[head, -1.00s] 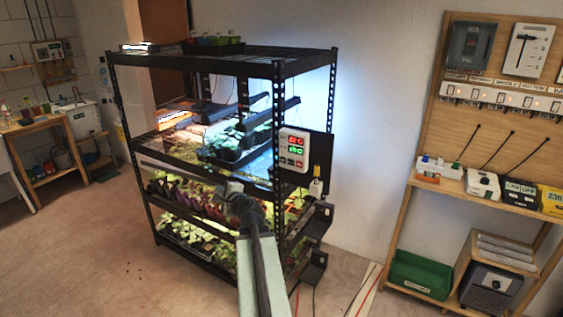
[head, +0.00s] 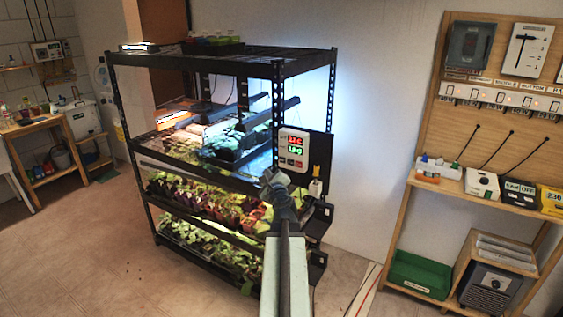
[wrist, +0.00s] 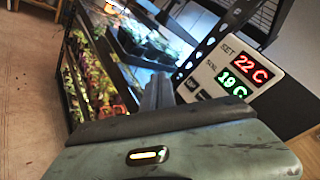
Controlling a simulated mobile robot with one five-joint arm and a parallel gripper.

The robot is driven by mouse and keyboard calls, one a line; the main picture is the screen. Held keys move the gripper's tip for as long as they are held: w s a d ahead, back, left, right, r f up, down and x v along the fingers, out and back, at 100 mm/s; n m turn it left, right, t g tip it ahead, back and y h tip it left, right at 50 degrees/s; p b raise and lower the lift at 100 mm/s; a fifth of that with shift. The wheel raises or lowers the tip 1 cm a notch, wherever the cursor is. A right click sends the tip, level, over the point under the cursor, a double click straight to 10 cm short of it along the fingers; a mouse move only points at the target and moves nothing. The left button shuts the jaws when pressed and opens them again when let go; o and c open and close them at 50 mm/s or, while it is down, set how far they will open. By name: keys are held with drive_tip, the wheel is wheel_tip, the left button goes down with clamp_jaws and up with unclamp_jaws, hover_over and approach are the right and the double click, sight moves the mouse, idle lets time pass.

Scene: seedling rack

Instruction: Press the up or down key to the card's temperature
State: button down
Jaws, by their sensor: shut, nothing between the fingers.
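The white controller (head: 294,149) hangs on the front right post of the black rack (head: 225,185). In the wrist view, the controller (wrist: 240,62) reads SET 22 C in red and 19 C in green below. Its keys (wrist: 198,92) sit under the readouts, partly hidden by my gripper, so I cannot tell up from down. My gripper (head: 270,178) is shut and empty, below and left of the controller in the head view. In the wrist view, its fingers (wrist: 158,92) are left of the keys; contact is not visible. I cannot make out a card with a temperature.
Plant trays and lamps fill the rack shelves. A small bottle-like item with a yellow top (head: 316,182) is below the controller. A wooden bench (head: 425,183) with switches and boxes stands at the right, with a green crate (head: 420,274) low down.

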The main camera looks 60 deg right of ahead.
sight(280, 164)
drive_tip(key=d, duration=0.7)
drive_tip(key=shift+d, duration=0.4)
drive_tip(key=shift+d, duration=0.1)
idle(1.5)
drive_tip(key=shift+d, duration=0.35)
drive_tip(key=shift+d, duration=0.3)
idle(0.4)
drive_tip(key=shift+a, duration=0.75)
